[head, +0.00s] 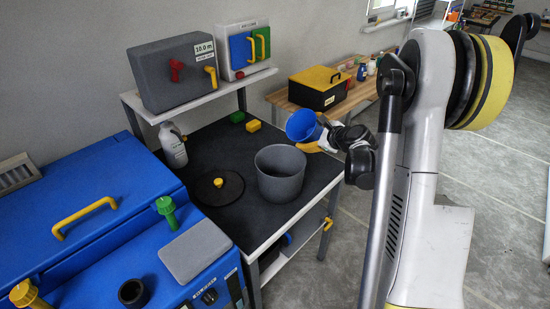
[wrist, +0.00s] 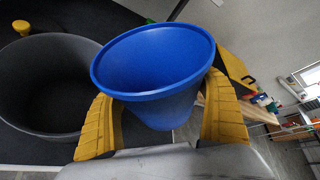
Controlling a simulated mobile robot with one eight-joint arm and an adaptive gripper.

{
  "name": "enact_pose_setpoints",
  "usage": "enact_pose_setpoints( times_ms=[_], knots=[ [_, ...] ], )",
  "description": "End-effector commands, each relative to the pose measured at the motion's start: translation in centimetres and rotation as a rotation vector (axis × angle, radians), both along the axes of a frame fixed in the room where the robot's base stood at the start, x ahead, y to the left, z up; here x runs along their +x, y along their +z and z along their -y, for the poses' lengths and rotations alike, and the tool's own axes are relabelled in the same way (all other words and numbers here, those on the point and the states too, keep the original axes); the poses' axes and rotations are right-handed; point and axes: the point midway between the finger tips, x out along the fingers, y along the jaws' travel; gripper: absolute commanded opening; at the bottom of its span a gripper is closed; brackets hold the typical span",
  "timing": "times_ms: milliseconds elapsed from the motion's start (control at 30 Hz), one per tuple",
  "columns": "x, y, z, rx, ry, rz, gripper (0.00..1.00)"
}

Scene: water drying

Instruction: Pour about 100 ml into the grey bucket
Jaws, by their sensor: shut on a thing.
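The grey bucket (head: 280,175) stands upright and open on the black-topped bench. My gripper (head: 318,140) is shut on a blue cup (head: 301,125), above and just right of the bucket's rim. In the wrist view the cup (wrist: 155,65) sits between the two yellow fingers (wrist: 165,115), its mouth leaning left toward the grey bucket (wrist: 45,80). The cup is tilted. I see no stream of liquid, and the liquid level inside cannot be made out. The bucket's floor is in shadow.
A round black lid with a yellow knob (head: 218,183) lies left of the bucket. A grey bottle (head: 173,146) stands behind it. Green (head: 237,117) and yellow (head: 253,126) blocks lie at the back of the bench. A shelf with grey boxes (head: 172,75) rises behind.

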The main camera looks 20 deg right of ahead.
Motion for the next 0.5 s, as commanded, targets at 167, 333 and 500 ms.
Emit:
enact_pose_setpoints(
  times_ms=[167, 333, 500],
  knots=[
    [-0.27, 0.58, 0.18, -0.058, -0.003, 0.007, 0.43],
    [-0.41, 0.81, 0.36, -0.096, -0.004, 0.011, 0.43],
    [-0.5, 1.03, 0.46, -0.121, -0.007, 0.015, 0.43]
  ],
)
